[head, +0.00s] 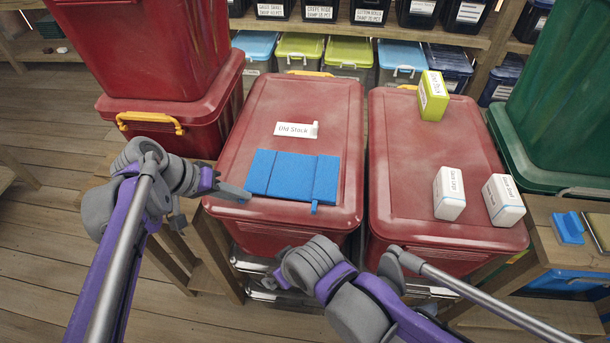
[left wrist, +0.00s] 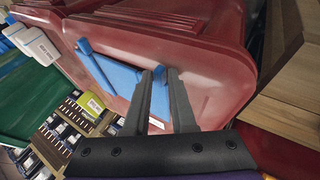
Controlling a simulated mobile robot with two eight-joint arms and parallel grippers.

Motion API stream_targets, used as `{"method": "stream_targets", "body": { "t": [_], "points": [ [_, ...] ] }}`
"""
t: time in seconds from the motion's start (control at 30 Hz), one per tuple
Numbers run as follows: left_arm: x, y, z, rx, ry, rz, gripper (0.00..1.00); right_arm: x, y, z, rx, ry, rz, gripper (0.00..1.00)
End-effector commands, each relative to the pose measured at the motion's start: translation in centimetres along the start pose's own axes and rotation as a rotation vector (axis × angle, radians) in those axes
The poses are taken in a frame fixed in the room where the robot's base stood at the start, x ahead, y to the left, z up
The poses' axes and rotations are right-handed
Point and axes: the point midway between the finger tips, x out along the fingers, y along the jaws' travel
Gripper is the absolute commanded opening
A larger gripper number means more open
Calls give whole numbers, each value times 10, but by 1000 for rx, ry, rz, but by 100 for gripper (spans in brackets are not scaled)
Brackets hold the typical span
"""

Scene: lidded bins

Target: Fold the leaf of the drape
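The drape is a flat blue piece (head: 285,176) lying on the lid of the middle red bin (head: 340,120). A seam sets off a narrower leaf at its right, and a small blue tab sticks out at its front edge. In the left wrist view the drape (left wrist: 118,78) lies partly behind the fingers. My left gripper (head: 243,193) is at the drape's left front corner, low over the lid. In the left wrist view its two fingers (left wrist: 163,72) stand slightly apart, with nothing clearly between them. My right arm is low in the head view; its fingers cannot be made out.
The right red bin (head: 415,150) carries a lime box (head: 432,96) and two white boxes (head: 449,193) (head: 503,200). Stacked red bins (head: 160,60) rise at left and a green bin (head: 560,100) at right.

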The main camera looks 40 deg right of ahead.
Motion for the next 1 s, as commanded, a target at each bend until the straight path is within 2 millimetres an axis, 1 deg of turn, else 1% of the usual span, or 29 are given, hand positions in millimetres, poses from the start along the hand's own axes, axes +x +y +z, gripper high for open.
{"method": "stream_targets", "body": {
  "t": [0.03,0.43,0.6,0.77,1.0],
  "points": [
    [2,-6,15,-1,-32,-11,45,0,0,0,0,0,0,100],
    [-22,-6,38,-4,-29,-12,45,-5,0,-4,0,2,0,100],
    [-26,-5,41,-1,-27,-10,45,-7,0,-5,0,3,0,100],
    [-30,-2,39,0,-26,-10,45,-10,0,-8,0,5,0,100],
    [-50,11,30,1,-24,-10,45,-26,0,-20,0,14,0,100]
  ]
}}
